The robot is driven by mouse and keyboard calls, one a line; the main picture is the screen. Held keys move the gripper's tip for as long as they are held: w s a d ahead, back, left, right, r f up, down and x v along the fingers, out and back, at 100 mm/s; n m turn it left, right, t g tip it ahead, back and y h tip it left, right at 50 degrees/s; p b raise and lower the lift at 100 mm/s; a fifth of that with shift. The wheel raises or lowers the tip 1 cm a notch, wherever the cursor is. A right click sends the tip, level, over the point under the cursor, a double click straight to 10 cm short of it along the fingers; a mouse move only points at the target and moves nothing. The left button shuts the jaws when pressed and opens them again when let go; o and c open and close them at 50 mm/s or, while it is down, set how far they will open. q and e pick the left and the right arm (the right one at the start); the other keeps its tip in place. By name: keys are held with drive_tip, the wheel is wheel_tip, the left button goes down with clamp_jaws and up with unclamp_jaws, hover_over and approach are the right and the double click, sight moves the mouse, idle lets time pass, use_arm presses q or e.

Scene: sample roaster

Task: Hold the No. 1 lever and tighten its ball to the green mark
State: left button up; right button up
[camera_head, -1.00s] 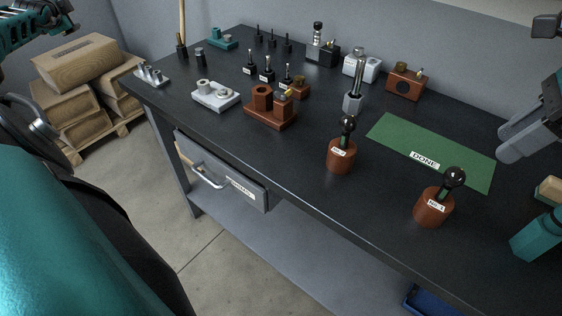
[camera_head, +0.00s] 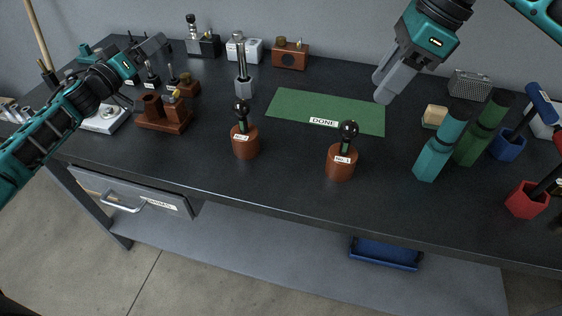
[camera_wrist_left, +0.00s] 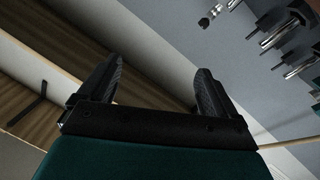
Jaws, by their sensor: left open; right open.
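The No. 1 lever stands upright in a round brown base (camera_head: 341,163) with a white label, near the front of the bench. Its black ball (camera_head: 349,128) sits on top, with a green mark (camera_head: 345,146) on the stem just below. A second, similar lever with its own brown base (camera_head: 245,143) stands to its left. My left gripper (camera_head: 150,46) is open over the back left of the bench, far from the No. 1 lever; its two fingers (camera_wrist_left: 155,92) are apart and empty in the left wrist view. My right gripper (camera_head: 384,88) is open, above and behind the No. 1 lever, touching nothing.
A green DONE mat (camera_head: 325,111) lies behind the levers. Brown blocks (camera_head: 165,117) stand at left. The bench front around the levers is clear.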

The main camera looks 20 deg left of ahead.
use_arm(q)
drive_tip(key=s+d+r+n+t, duration=0.4)
drive_tip(key=d+r+n+t, duration=0.1)
drive_tip(key=d+r+n, duration=0.4)
drive_tip(key=s+d+r+n+t, duration=0.4)
drive_tip(key=d+r+n, duration=0.3)
drive_tip(key=d+r, duration=0.3)
drive_tip(key=n+g+h, duration=0.5)
drive_tip(key=n+g, duration=0.6)
approach(341, 153)
drive_tip(key=shift+w+r, duration=0.1)
drive_tip(key=shift+r, duration=0.05)
drive_tip(key=shift+w+d, duration=0.15)
drive_tip(key=x, duration=1.2)
drive_tip(key=shift+w+d, duration=0.1)
drive_tip(key=shift+d, duration=0.05)
